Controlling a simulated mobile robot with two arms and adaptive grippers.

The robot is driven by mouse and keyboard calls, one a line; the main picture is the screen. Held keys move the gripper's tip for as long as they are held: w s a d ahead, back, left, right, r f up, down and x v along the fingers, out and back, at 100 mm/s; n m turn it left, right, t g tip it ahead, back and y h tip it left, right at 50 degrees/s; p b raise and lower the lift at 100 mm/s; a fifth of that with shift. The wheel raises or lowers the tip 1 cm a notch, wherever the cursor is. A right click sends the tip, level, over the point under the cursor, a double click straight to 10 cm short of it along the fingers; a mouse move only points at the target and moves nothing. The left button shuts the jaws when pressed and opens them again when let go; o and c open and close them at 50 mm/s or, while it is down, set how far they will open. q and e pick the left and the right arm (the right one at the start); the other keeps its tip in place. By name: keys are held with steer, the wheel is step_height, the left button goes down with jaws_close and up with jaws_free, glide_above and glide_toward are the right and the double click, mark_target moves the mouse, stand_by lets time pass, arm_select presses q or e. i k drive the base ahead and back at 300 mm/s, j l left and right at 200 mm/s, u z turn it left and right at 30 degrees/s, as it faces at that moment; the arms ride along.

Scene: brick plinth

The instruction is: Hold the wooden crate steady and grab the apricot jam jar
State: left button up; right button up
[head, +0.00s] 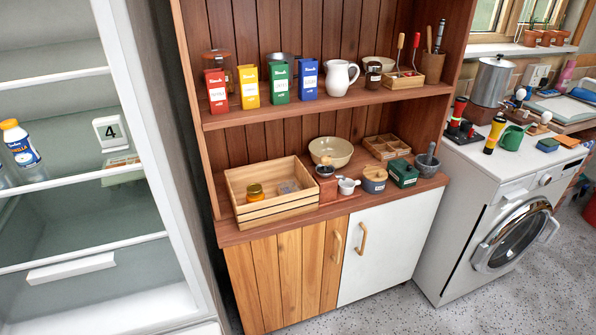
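The wooden crate (282,207) is a pale slatted open box on the left part of the cabinet's worktop, near its front edge. Neither of my grippers is in view.
A cream bowl (331,151) stands behind. A shelf (330,103) with coloured boxes overhangs. An open fridge (150,150) stands left.

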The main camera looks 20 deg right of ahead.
mark_target(255, 192)
steer(key=i+l, duration=1.1)
steer(key=i+l+u, duration=0.1)
steer(key=l+u, duration=0.25)
steer(key=l, duration=0.35)
steer(key=l+u, duration=0.35)
steer(key=l, duration=0.35)
